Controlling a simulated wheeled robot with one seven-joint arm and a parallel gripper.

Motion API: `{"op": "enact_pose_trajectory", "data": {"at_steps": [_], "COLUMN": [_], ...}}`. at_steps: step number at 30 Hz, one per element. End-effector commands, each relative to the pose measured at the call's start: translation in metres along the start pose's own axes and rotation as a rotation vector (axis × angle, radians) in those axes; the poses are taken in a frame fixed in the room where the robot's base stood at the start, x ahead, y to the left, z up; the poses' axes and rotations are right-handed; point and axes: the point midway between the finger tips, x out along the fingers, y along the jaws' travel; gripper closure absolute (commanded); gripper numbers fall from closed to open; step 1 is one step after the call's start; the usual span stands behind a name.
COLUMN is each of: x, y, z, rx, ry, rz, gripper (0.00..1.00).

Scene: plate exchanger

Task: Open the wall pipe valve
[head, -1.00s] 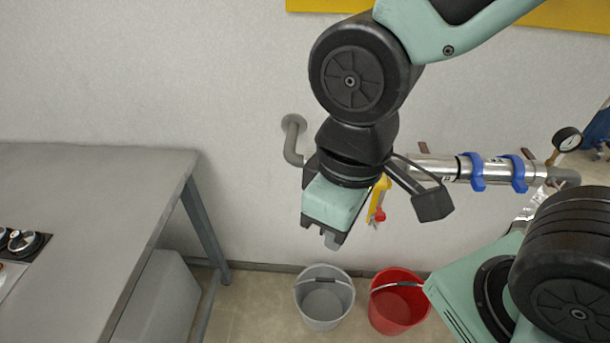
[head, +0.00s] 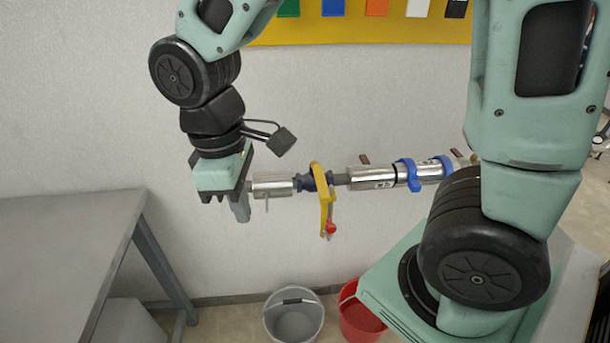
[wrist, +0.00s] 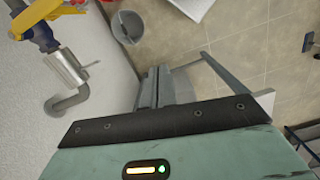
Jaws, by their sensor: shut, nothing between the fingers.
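The wall pipe (head: 273,187) runs left to right in front of the wall, with silver sections. The valve on it has a yellow lever (head: 324,194) that hangs down across the pipe, with a red tag or lock (head: 330,228) near its lower end. In the wrist view the yellow lever (wrist: 45,14) shows at the top left, partly cut off, beside the silver pipe (wrist: 66,68). My gripper (head: 241,214) is shut and empty, pointing down in front of the pipe's left end, left of the lever and apart from it.
Blue clamps (head: 410,174) sit on the pipe further right. A grey bucket (head: 294,322) and a red bucket (head: 360,318) stand on the floor below. A grey table (head: 60,240) fills the lower left. A yellow board (head: 400,30) hangs above.

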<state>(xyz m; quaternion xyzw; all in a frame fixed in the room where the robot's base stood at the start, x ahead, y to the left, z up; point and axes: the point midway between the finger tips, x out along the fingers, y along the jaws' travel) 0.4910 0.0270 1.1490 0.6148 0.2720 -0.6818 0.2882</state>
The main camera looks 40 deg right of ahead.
Motion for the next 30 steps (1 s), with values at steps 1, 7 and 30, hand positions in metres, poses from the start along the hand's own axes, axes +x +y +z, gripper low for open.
{"op": "enact_pose_trajectory", "data": {"at_steps": [1, 7, 30], "x": [-0.001, 0.004, 0.032], "y": [0.034, 0.14, 0.178], "z": [-0.006, 0.002, 0.022], "rx": [-0.019, -0.117, -0.154], "ry": [-0.045, -0.214, -0.291], "rz": [0.008, 0.045, 0.05], "gripper": [1.0, 1.0, 1.0]}}
